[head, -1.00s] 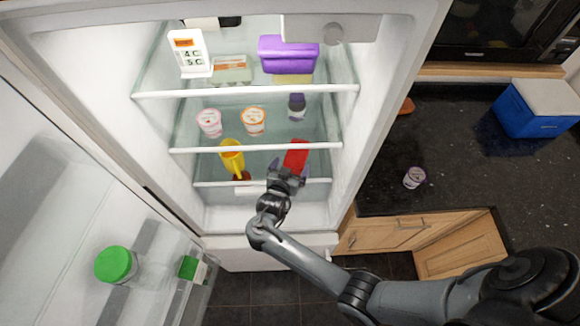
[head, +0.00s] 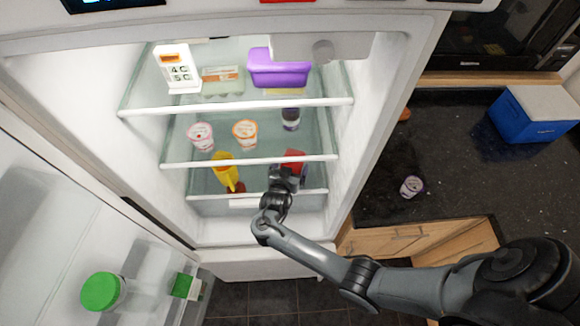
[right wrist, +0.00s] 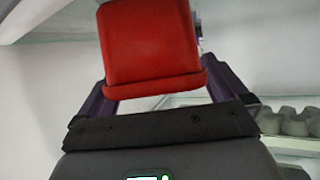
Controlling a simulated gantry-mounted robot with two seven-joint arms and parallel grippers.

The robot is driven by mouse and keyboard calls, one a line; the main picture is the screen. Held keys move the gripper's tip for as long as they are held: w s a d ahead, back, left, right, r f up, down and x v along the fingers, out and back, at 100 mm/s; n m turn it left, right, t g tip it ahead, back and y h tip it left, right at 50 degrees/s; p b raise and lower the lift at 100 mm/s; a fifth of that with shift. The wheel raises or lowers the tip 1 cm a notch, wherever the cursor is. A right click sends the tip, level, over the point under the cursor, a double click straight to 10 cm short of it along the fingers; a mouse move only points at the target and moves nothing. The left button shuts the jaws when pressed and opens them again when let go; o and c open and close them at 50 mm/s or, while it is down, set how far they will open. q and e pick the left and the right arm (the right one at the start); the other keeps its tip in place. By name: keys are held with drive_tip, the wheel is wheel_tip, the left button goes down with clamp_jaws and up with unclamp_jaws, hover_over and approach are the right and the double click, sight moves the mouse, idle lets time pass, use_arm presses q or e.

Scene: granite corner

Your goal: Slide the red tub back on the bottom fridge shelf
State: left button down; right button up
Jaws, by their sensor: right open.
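The red tub (head: 293,156) is in the lower part of the fridge, right of centre, partly behind the middle shelf's front edge and my right gripper. My right gripper (head: 289,170) reaches in over the front edge of the bottom shelf (head: 312,193) and is just in front of the tub. In the right wrist view the red tub (right wrist: 150,45) fills the upper middle, with the open fingers on either side of it. Whether they touch it I cannot tell. My left gripper is not in view.
A yellow container (head: 226,172) stands left of my gripper, with a dark red item (head: 239,187) beside it. Two yogurt cups (head: 245,133) and a dark jar (head: 291,119) are on the shelf above. The open fridge door (head: 60,215) is at left.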

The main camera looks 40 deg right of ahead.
drive_tip(key=c, duration=1.1)
drive_tip(key=shift+w, duration=0.1)
drive_tip(key=shift+w+a+b, duration=0.25)
drive_tip(key=shift+w, duration=0.3)
drive_tip(key=shift+w+a+b, duration=0.2)
drive_tip(key=shift+w+a, duration=0.05)
drive_tip(key=shift+w, duration=0.25)
drive_tip(key=o, duration=1.1)
